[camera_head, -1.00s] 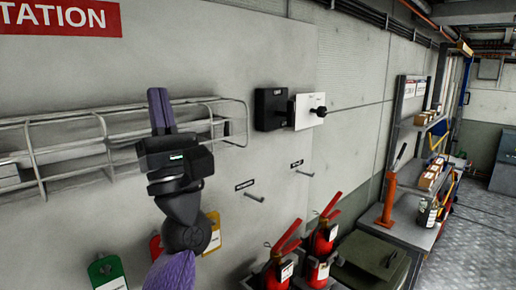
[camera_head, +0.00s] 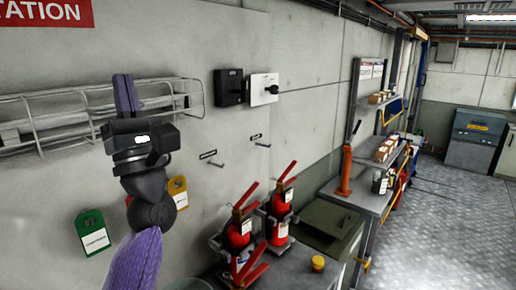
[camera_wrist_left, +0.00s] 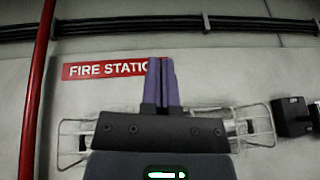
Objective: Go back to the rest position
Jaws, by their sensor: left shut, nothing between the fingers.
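My left gripper (camera_head: 125,94) points upward in the head view, in front of the wire rack on the wall. Its two purple fingers are together with nothing between them. In the left wrist view the shut fingers (camera_wrist_left: 161,82) stand up in front of the wall and cover the end of the red fire station sign (camera_wrist_left: 105,70). My purple-sleeved left arm comes in from the bottom of the head view. My right gripper is not in view.
A wire rack (camera_head: 52,112) is on the wall behind the gripper. Green (camera_head: 92,232) and yellow (camera_head: 178,190) tags hang by the arm. Red fire extinguishers (camera_head: 240,232), a dark green box (camera_head: 328,228) and a shelf bench (camera_head: 360,198) stand right. Open floor (camera_head: 450,225) lies further right.

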